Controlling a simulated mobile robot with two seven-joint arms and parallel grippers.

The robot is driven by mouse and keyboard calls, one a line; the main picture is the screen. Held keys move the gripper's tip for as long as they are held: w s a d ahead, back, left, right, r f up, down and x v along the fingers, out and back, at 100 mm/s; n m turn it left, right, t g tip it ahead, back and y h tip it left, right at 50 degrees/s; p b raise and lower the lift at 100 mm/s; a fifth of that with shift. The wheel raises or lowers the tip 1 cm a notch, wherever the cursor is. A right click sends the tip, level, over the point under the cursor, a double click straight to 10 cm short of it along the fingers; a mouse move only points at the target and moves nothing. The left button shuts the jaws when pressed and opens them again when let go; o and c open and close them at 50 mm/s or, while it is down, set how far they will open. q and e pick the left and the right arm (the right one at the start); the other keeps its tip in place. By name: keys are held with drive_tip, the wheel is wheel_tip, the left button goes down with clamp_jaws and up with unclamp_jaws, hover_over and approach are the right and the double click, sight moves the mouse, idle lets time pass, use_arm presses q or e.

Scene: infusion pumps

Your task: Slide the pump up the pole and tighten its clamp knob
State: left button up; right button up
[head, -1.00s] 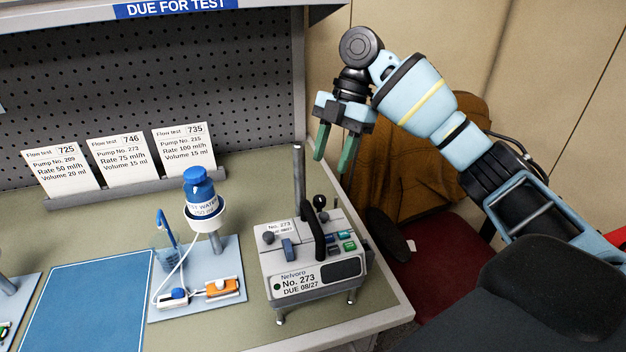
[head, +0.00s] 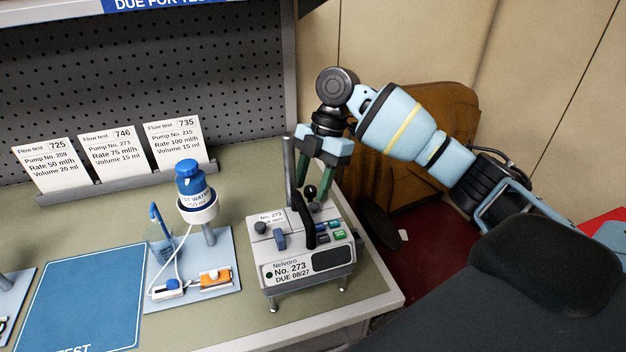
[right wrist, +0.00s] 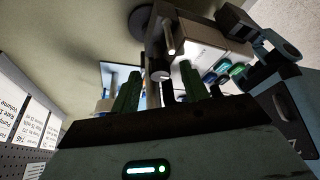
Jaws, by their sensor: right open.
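The pump (head: 292,262), a grey-white box labelled No. 273, stands on the bench near its right front corner. The grey pole (head: 289,172) rises upright at its back left. A black ball-shaped clamp knob (head: 310,193) shows at the pump's back. My right gripper (head: 313,190) points down just behind the pump, its green fingers open around or beside the knob; I cannot tell whether they touch it. In the right wrist view the open fingers (right wrist: 160,80) show with the pump (right wrist: 208,52) beyond. My left gripper is out of view.
Left of the pump, a blue-capped water bottle (head: 192,183) stands in a holder on a light-blue plate with tubing. A blue mat (head: 85,300) lies further left. Flow-test cards (head: 108,157) stand before the pegboard. A chair (head: 425,240) is to the right.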

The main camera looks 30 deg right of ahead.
drive_tip(key=c, duration=0.5)
clamp_jaws()
